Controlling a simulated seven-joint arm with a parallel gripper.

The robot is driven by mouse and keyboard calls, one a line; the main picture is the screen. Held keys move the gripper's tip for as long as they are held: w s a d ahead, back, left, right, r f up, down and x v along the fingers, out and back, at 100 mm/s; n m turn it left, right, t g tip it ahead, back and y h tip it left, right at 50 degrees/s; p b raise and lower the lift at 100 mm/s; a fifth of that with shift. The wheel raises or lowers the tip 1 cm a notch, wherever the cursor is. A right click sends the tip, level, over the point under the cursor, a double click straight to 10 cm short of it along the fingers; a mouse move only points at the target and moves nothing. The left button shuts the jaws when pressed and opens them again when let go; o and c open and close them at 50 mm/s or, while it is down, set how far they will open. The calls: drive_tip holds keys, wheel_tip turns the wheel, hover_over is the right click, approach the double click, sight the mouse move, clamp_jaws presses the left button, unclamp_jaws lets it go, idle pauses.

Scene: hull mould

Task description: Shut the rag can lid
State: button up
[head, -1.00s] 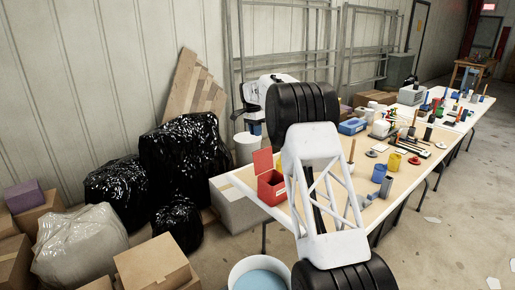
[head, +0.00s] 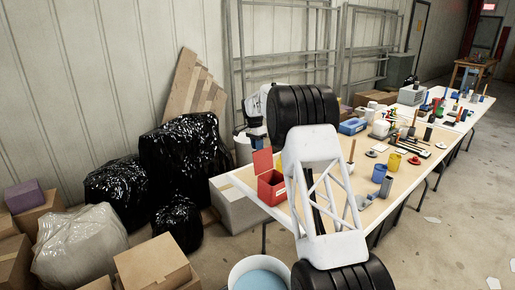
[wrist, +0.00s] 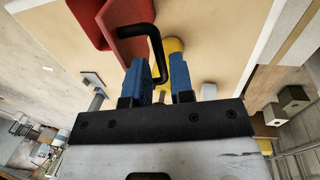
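The red rag can (head: 271,188) stands on the near left corner of the table in the head view. Its red lid (head: 263,162) stands up, open. In the wrist view the red can (wrist: 90,18) and its lid (wrist: 132,42) are at the top, partly cut off. A black bent bar (wrist: 154,38), apparently the lid's handle, reaches down toward my fingers. My gripper (wrist: 163,75) has two blue fingers apart, with a gap between them. The bar's lower end shows near the left finger; I cannot tell whether it touches.
A yellow cup (head: 393,162) stands on the table and shows behind my fingers in the wrist view. A blue bin (head: 353,126) and several small tools lie along the table (head: 347,197). Black bags (head: 187,150) and boxes (head: 153,262) crowd the floor at left.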

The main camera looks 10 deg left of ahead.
drive_tip(key=shift+f, duration=0.4)
clamp_jaws()
